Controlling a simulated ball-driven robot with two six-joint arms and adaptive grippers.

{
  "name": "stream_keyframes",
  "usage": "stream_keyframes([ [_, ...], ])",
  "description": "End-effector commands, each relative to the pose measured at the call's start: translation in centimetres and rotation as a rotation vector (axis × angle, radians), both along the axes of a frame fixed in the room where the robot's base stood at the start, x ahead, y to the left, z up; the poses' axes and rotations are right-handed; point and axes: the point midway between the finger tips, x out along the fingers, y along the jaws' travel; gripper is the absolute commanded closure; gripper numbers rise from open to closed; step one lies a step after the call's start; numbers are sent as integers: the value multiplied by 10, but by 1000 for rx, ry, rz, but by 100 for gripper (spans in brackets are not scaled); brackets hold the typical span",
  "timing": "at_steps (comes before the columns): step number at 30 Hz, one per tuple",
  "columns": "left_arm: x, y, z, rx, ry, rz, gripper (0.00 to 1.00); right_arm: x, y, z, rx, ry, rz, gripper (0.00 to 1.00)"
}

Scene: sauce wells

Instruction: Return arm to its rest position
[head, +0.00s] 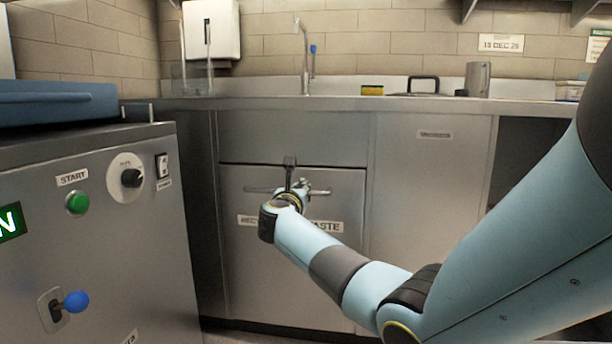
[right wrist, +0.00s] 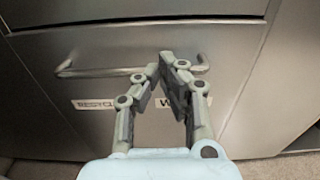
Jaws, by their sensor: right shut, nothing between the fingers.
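My right arm (head: 460,290) comes in from the right in the head view and reaches toward the steel drawer front (head: 345,195) under the counter. My right gripper (head: 290,165) is in front of the drawer's bar handle (head: 258,189). In the right wrist view the fingertips (right wrist: 163,66) come together with nothing between them, and the handle (right wrist: 95,73) runs behind them. I cannot tell whether the fingers touch the handle. The drawer looks shut. Its labels are partly hidden by my arm. My left gripper is not in view.
At the left stands a grey machine (head: 90,255) with a green start button (head: 77,203), a black dial (head: 131,178) and a blue-knobbed lever (head: 76,302). A sponge (head: 372,90) and a metal jug (head: 478,79) stand on the counter (head: 250,103). An open bay (head: 520,150) lies behind my arm.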

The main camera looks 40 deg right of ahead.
Motion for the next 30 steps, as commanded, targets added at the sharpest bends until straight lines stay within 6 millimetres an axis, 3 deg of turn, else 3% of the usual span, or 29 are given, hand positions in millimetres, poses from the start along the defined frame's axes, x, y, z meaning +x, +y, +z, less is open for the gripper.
stream_keyframes([
  [7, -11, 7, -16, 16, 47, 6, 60, -26, 29, 1, 1, -1, 0, 100],
  [17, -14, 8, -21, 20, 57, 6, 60, -32, 34, -6, 0, 9, -2, 100],
  [20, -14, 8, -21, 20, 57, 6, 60, -45, 34, -29, 0, 47, -2, 100],
  [22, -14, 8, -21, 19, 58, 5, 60, -63, 35, -57, 1, 96, -1, 100],
  [26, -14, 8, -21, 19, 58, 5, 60, -127, 42, -120, -54, 221, 28, 100],
  [29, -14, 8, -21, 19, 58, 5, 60, -170, 75, -144, -264, 355, 214, 100],
  [30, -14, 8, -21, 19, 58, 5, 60, -186, 97, -151, -385, 428, 323, 100],
])
